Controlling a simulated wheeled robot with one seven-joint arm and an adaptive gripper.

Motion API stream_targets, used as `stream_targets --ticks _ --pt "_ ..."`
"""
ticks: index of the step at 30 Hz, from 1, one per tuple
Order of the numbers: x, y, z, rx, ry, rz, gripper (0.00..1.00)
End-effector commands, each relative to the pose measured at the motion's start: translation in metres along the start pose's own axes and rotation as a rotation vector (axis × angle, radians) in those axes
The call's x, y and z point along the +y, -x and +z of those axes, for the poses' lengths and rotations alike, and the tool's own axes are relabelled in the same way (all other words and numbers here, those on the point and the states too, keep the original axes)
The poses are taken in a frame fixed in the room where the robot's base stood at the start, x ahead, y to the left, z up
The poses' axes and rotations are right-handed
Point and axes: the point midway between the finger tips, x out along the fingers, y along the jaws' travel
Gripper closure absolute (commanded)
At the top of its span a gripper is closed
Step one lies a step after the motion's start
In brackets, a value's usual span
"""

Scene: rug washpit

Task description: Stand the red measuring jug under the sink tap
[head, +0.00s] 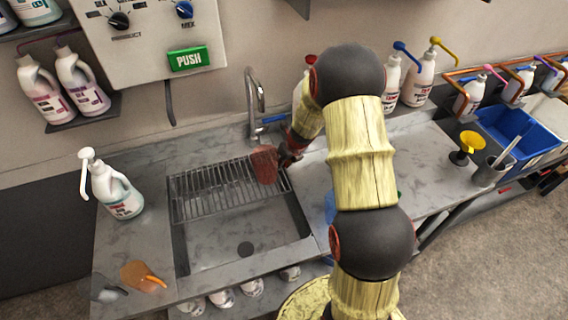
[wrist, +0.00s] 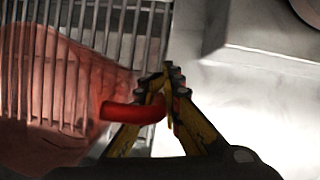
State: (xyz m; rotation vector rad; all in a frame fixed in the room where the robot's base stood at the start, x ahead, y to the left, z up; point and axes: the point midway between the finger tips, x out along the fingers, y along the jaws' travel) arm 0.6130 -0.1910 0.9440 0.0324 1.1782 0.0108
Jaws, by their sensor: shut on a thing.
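The red measuring jug (head: 264,164) is translucent and is at the right end of the wire rack (head: 205,190) over the sink. In the wrist view the jug (wrist: 60,100) fills the left side, with the rack bars showing through it. My gripper (head: 289,150) is shut on the jug's red handle (wrist: 135,110), from the right. The fingertips (wrist: 166,92) close around the handle. I cannot tell whether the jug's base touches the rack. The sink tap (head: 256,100) stands behind the rack, its spout near and behind the jug.
A white pump bottle (head: 118,190) stands on the left counter, with an orange jug (head: 140,276) in front of it. The sink basin (head: 240,235) is open in front of the rack. My arm hides part of the right counter (head: 425,165). Several bottles stand along the back right.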

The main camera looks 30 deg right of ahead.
Motion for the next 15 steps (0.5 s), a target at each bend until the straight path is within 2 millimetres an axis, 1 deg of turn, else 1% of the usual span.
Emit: stream_targets --ticks 5,6,15 --pt "0.0000 -0.0026 -0.0013 0.000 -0.001 0.000 1.00" --pt "0.0001 -0.0022 -0.0012 0.000 -0.001 0.000 0.92" --pt "0.0001 -0.0018 -0.0011 0.000 -0.001 0.000 0.75"
